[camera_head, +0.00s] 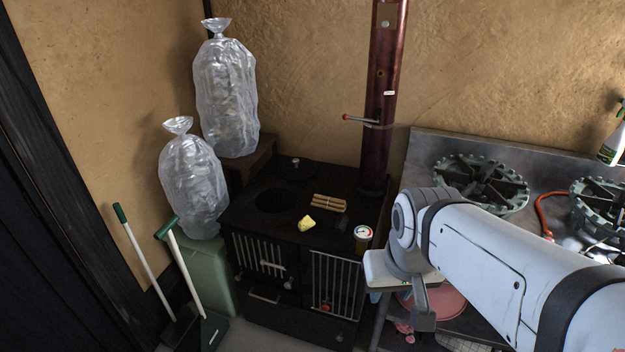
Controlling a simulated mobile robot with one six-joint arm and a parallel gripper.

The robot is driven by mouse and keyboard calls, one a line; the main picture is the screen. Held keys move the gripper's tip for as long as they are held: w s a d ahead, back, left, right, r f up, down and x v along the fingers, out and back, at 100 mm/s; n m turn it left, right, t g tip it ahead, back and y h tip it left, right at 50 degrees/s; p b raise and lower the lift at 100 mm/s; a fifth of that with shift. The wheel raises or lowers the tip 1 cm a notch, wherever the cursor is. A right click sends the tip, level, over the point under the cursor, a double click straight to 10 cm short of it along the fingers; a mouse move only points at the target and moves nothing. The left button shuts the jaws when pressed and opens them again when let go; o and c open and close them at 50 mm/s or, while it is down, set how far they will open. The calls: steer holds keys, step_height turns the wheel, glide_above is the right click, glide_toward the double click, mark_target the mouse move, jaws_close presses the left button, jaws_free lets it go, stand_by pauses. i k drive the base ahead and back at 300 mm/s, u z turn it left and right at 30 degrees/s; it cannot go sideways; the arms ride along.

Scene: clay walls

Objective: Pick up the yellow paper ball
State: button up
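The yellow paper ball (307,223) is small and crumpled. It lies on the black stove top (248,222), near its front edge, in front of a small bundle of wooden sticks. My arm reaches in from the right side of the view. My gripper (422,318) hangs at the arm's end, pointing down, to the right of the stove and well apart from the ball. The fingers show too small and edge-on to tell whether they are open.
On the stove are a wooden stick bundle (329,203), a dark lump (342,222), a jar (362,238) and an open round hole (275,201). A red stovepipe (383,100) rises behind. Clear bags (195,185) stand left. Gas burners (480,182) sit on the right counter.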

mark_target(306, 223)
steer(key=u, duration=0.05)
steer(key=i, duration=1)
steer(key=z, duration=0.05)
